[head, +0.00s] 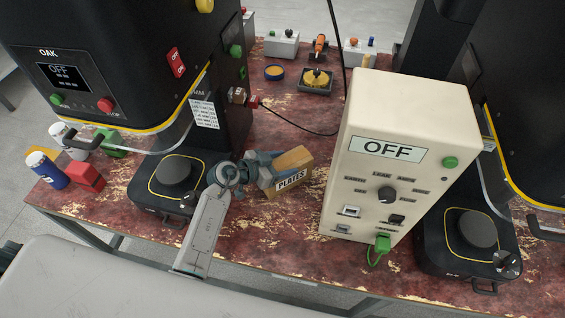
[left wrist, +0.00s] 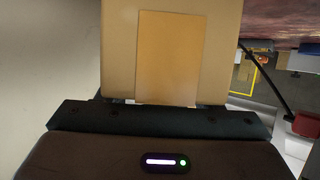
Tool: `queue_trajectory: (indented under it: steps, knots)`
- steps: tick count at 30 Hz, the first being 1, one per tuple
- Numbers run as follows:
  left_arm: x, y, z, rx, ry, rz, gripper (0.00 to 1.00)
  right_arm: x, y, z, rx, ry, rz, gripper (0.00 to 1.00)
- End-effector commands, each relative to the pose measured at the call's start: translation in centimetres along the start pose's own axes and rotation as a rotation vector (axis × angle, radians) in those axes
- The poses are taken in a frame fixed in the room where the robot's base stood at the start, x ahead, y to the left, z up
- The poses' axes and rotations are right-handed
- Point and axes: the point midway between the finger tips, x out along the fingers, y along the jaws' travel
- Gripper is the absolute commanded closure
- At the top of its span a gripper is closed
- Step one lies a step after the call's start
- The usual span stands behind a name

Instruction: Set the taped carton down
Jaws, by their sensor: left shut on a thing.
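The taped carton (head: 290,181) is a small tan box with a lighter tape strip and the word PLATES on its front. My left gripper (head: 268,175) is shut on it from the left in the head view. The carton is just over or on the worn red bench top (head: 262,226); I cannot tell whether it touches. In the left wrist view the carton (left wrist: 117,50) fills the upper middle, with its tape strip (left wrist: 166,55) facing the camera, beyond the dark gripper body. My right gripper is not in view.
A cream box marked OFF (head: 405,150) stands close to the carton's right. A black OAK seamer (head: 120,70) stands left, with its round base plate (head: 175,172) beside my arm. Bare bench lies behind the carton.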

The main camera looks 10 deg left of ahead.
Motion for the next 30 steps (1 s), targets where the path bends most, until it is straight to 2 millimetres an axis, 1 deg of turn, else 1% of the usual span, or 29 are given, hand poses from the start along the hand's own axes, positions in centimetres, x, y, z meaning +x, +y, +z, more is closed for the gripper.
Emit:
queue_trajectory:
  steps: [8,9,12,23,26,29,30]
  knots:
    - [0.0,0.0,-0.1,0.0,0.003,0.0,0.96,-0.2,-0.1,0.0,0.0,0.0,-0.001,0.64]
    - [0.1,0.0,0.1,-0.001,0.001,0.0,0.36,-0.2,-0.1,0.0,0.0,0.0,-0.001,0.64]
    - [0.1,0.0,0.1,-0.001,0.001,0.0,0.19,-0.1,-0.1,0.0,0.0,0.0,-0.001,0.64]
    - [-0.2,0.0,0.0,0.001,0.0,0.0,0.19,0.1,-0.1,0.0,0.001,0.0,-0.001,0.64]
    - [-1.5,-0.1,0.1,0.001,-0.002,-0.001,0.19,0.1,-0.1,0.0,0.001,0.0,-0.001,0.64]
    - [-3.5,0.0,0.1,0.003,-0.003,0.0,0.19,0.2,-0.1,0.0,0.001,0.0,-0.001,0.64]
    - [-4.4,-0.1,0.2,0.005,-0.004,-0.002,0.19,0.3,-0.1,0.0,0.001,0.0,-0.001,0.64]
